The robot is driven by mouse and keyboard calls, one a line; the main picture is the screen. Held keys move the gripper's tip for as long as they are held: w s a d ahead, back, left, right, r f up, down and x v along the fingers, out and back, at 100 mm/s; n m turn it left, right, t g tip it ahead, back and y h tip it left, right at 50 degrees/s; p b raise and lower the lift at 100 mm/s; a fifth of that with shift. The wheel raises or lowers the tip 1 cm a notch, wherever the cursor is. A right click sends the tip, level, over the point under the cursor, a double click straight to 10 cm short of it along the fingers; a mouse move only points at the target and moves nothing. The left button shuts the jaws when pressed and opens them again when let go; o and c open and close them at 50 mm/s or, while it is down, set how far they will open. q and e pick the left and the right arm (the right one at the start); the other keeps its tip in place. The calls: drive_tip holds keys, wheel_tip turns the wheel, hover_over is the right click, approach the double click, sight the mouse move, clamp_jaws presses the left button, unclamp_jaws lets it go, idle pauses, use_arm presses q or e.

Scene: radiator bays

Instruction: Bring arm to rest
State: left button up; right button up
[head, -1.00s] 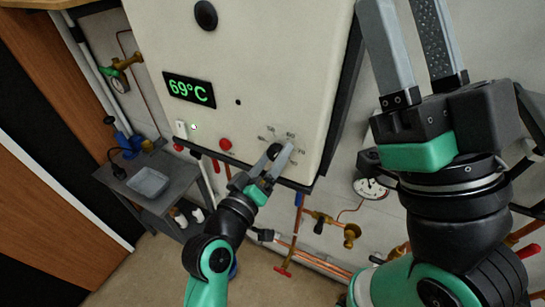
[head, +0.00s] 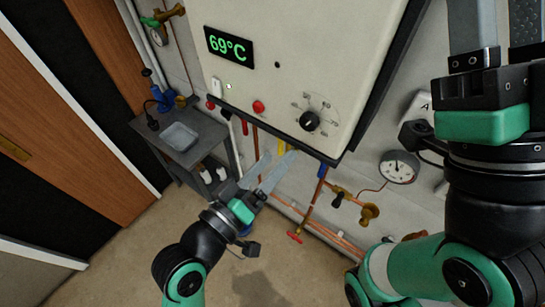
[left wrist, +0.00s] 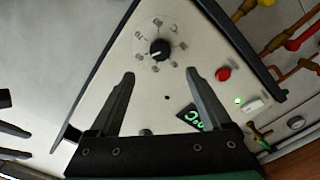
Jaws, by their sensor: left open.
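My left gripper (head: 277,162) is open and empty, below the lower edge of the white boiler casing (head: 300,60) in the head view. The black dial knob (head: 310,121) sits on the casing above and to the right of its fingertips, apart from them. In the left wrist view the open fingers (left wrist: 161,80) point toward the casing, with the knob (left wrist: 160,49) beyond the gap between their tips. My right gripper (head: 495,30) is at the top right of the head view, fingers apart with nothing visible between them. Its fingertips are cut off by the frame.
The green display (head: 229,46) reads 69°C. A red button (head: 258,107) is on the casing. A grey cart (head: 140,125) with a tray (head: 180,137) stands at the left. Copper pipes and a pressure gauge (head: 399,167) are below right. The floor (head: 130,270) ahead is clear.

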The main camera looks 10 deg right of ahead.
idle(0.4)
use_arm(q)
drive_tip(key=a+r+t+y+p, duration=0.15)
drive_tip(key=a+r+t, duration=0.25)
drive_tip(key=a+r, duration=0.55)
drive_tip(key=a+r+t+y+p, duration=0.15)
drive_tip(key=a+r+t, duration=0.35)
drive_tip(key=r, duration=0.9)
drive_tip(key=s+a+r+t+y, duration=0.7)
drive_tip(key=s+a+r+y, duration=0.1)
drive_tip(key=r, duration=0.4)
drive_tip(key=a+y, duration=0.1)
drive_tip(key=a, duration=0.1)
drive_tip(key=shift+s+a+r, duration=0.15)
drive_tip(key=shift+s+a, duration=0.15)
drive_tip(key=shift+s, duration=0.1)
